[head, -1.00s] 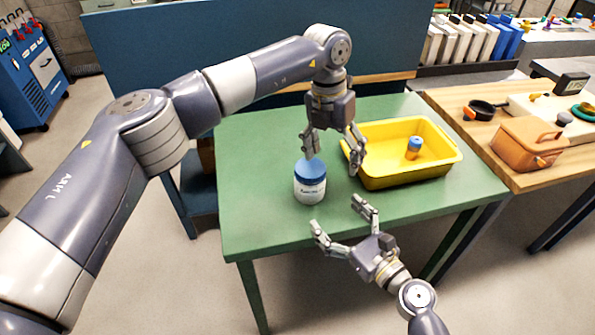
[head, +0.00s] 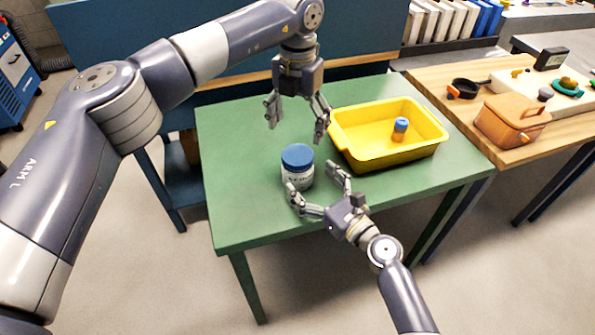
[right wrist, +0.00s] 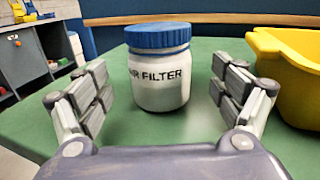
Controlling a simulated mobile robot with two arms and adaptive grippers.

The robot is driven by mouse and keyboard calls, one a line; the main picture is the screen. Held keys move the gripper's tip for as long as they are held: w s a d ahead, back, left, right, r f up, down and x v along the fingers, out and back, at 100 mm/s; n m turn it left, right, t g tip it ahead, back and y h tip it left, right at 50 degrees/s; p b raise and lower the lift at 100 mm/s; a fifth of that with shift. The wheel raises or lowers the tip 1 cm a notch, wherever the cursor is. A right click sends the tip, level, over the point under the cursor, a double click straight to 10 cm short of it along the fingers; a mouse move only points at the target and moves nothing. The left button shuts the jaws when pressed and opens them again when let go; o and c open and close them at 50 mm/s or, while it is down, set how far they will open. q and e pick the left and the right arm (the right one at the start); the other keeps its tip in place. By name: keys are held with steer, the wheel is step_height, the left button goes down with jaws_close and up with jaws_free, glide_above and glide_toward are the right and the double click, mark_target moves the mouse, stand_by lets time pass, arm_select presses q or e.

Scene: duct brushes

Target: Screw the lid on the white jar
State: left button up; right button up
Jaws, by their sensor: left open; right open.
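My left gripper (head: 297,125) is open and empty, pointing down, above and behind the jar. My right gripper (head: 310,178) is open at the jar's near side, its fingers spread to either side of it; in the right wrist view, gaps show between jar and fingers.
A yellow bin (head: 385,155) stands right of the jar, holding a small orange container with a blue top (head: 400,129). The green table (head: 240,190) is clear to the left. A wooden bench (head: 455,115) with an orange box (head: 510,121) adjoins at right.

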steer(key=x, duration=0.6)
steer(key=shift+w+a, duration=0.1)
steer(key=c, duration=2.1)
arm_select(q)
steer(key=n, duration=0.5)
arm_select(e)
jaws_close()
arm_select(q)
steer(key=n, duration=0.5)
steer(key=shift+n, duration=0.4)
steer(key=n, duration=1.1)
steer(key=shift+n, duration=0.4)
arm_select(e)
steer(key=shift+f, duration=0.1)
